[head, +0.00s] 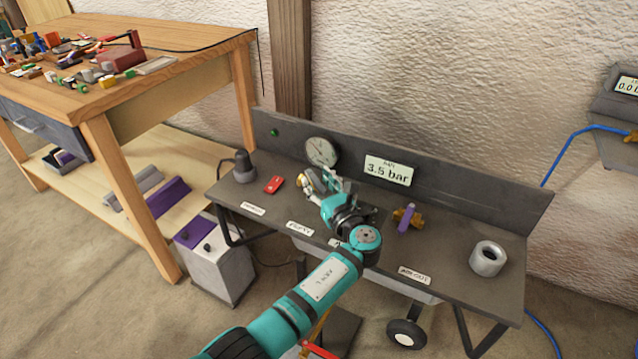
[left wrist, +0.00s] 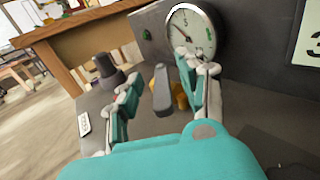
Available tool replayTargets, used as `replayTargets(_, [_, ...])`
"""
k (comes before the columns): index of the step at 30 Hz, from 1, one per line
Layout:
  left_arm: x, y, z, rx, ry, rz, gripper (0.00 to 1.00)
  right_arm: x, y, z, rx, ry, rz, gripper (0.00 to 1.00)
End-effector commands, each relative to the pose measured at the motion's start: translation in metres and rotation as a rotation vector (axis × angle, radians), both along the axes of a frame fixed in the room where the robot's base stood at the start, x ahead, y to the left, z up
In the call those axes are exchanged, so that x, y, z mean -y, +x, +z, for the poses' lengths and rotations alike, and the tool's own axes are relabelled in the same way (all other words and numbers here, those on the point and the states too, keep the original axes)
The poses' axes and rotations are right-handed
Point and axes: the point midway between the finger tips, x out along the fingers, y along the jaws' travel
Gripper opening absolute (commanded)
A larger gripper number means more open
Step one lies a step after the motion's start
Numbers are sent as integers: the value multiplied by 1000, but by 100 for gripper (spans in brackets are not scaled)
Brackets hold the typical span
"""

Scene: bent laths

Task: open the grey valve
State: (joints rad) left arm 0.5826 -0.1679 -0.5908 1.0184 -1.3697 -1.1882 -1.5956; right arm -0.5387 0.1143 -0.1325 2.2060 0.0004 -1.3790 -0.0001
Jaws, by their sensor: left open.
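The grey valve shows in the left wrist view as an upright grey lever (left wrist: 162,92) with a brass body (left wrist: 182,97) behind it. My left gripper (head: 322,181) is open at the valve. In the left wrist view its fingers (left wrist: 160,76) stand on either side of the lever, with visible space on the left; contact on the right cannot be told. My right gripper is in neither view.
A round gauge (head: 322,152) and a 3.5 bar display (head: 388,170) are on the back panel. A purple-handled brass valve (head: 406,218), a grey ring (head: 488,259), a red block (head: 273,185) and a dark knob-like part (head: 244,168) stand on the bench. A cluttered wooden table (head: 200,60) is left.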

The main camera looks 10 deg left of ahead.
Motion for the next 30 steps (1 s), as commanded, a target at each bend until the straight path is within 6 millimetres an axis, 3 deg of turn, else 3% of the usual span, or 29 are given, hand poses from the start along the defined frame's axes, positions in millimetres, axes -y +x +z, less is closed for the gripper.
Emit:
replayTargets(9, [1,1,60,6,-3,-1,40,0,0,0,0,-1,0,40])
replayTargets(15, [1,1,87,4,-1,-2,40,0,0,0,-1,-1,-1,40])
replayTargets(26, [1,1,95,1,0,-2,40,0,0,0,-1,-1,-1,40])
replayTargets(30, [1,1,94,2,0,-2,25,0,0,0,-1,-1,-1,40])
